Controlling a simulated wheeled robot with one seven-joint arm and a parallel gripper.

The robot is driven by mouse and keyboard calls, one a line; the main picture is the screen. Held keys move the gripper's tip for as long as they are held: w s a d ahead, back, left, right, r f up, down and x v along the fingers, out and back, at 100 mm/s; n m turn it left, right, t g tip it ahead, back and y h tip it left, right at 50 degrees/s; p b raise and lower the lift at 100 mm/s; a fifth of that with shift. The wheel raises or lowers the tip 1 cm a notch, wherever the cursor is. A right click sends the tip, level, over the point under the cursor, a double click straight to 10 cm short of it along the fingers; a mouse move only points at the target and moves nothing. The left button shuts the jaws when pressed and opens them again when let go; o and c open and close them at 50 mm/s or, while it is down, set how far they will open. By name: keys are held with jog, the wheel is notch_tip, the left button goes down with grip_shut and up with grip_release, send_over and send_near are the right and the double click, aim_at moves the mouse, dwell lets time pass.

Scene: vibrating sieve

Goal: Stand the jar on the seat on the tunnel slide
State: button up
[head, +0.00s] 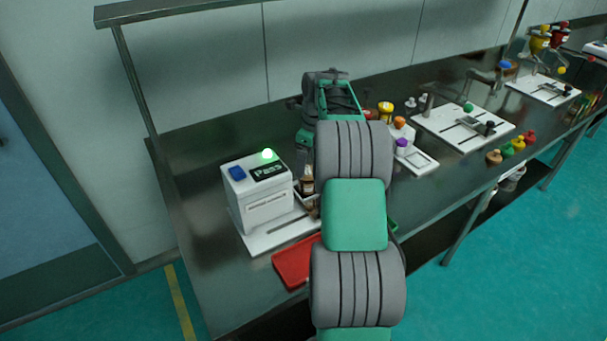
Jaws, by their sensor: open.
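A small brown jar (307,185) with a pale band shows just left of my arm. It looks upright, at the right side of the white machine. The tunnel slide seems to be the white slotted base plate (262,240) in front of the white box (262,207). The box has a blue button, a lit green lamp and a dark display reading "PASS". My arm covers the right end of the plate, so I cannot tell whether the jar stands on the seat.
A red tray (293,263) lies at the bench's front edge, partly behind my arm. Right of my arm are a white fixture (418,161) with coloured knobs and a larger white plate (450,145). Several coloured pieces line the front edge. The bench's left end is clear.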

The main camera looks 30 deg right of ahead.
jog(key=r, duration=0.3)
jog(key=r+p, duration=0.1)
jog(key=r, duration=0.1)
jog(key=shift+s+d, duration=0.15)
jog(key=shift+s, duration=0.15)
